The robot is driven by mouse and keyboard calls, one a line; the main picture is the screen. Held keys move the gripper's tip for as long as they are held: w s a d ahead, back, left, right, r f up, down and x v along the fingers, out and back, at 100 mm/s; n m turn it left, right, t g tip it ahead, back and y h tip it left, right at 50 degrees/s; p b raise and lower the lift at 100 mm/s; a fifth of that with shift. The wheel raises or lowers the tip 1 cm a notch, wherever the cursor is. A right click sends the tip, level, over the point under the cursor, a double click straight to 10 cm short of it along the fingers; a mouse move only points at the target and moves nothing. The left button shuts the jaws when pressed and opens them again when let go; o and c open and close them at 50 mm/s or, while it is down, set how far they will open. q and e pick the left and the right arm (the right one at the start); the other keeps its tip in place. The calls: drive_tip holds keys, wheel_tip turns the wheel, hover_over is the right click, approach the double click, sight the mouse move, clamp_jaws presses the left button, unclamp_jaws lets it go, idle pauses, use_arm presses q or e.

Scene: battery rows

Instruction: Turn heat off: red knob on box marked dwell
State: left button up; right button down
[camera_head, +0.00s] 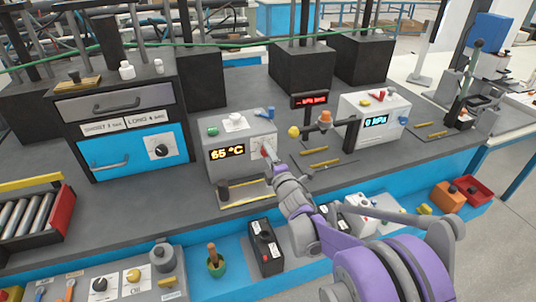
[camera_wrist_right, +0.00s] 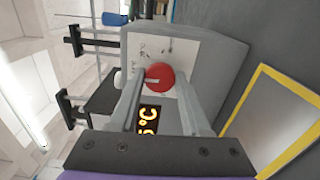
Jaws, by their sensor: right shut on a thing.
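A light grey box (camera_head: 215,172) with an orange display reading 65 °C stands in the middle of the bench. It also shows in the wrist view (camera_wrist_right: 215,45). A red knob (camera_wrist_right: 159,77) sits on a pale panel on its front face; in the head view the red knob (camera_head: 266,150) is partly hidden by my gripper. My right gripper (camera_wrist_right: 161,80) is shut on the red knob, one finger on each side. It also shows in the head view (camera_head: 269,156). I cannot read a dwell mark on the box. My left gripper is not in view.
Green (camera_head: 213,132), white (camera_head: 235,119) and blue (camera_head: 264,113) pieces sit on the box top. A yellow-edged tray (camera_head: 247,203) lies before the box. A second grey box (camera_head: 350,108) reading kPa stands to the right. A blue-drawered cabinet (camera_head: 123,140) stands to the left.

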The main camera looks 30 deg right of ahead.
drive_tip(key=shift+n+p, duration=1.05)
drive_tip(key=shift+n, duration=7.65)
drive_tip(key=shift+c, duration=1.9)
unclamp_jaws()
drive_tip(key=shift+s, duration=0.1)
